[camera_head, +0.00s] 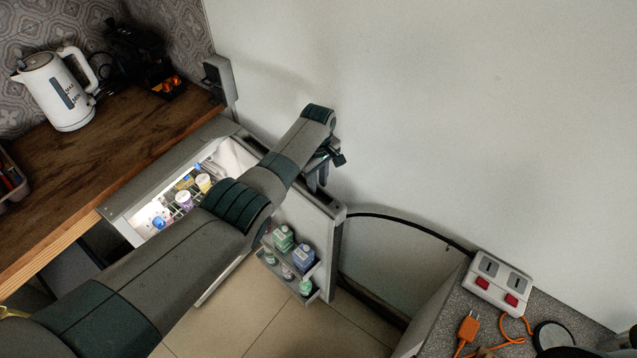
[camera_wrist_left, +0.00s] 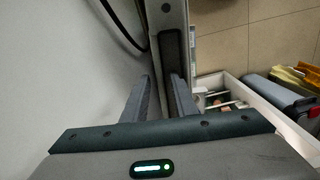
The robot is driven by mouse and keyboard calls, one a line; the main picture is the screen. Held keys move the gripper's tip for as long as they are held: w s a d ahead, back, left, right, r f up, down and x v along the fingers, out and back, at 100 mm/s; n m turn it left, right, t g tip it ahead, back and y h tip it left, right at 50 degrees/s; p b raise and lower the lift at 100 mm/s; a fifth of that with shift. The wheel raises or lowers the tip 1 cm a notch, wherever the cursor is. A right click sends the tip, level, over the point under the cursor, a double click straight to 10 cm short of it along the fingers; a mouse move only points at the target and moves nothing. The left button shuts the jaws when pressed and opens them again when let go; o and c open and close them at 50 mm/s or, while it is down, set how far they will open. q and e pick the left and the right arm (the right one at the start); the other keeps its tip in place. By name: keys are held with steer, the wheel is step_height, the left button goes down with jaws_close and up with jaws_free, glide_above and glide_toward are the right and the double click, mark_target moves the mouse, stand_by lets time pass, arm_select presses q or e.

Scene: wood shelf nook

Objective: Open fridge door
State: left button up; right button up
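The fridge (camera_head: 118,205) stands under the wooden counter with its lit inside showing bottles and tubs on a wire rack. Its door (camera_head: 329,245) stands wide open, swung out to the right, with cartons and bottles on its inner shelves. My left arm crosses in front of the fridge and hides part of the opening and door. My left gripper (camera_head: 318,178) is at the top of the door near its outer end. In the left wrist view, the fingers (camera_wrist_left: 162,76) are apart, with the door edge (camera_wrist_left: 168,12) and its dark recess just beyond them; contact cannot be told. My right gripper does not show.
A white kettle (camera_head: 60,92) and a dark appliance (camera_head: 138,58) stand on the counter (camera_head: 110,150). A white wall (camera_head: 450,110) lies behind the door. A speckled worktop (camera_head: 545,310) with a socket box (camera_head: 497,283) and orange cable is at the lower right. Tiled floor (camera_head: 240,320) is clear below.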

arm_select(q)
steer(key=shift+s, duration=0.1)
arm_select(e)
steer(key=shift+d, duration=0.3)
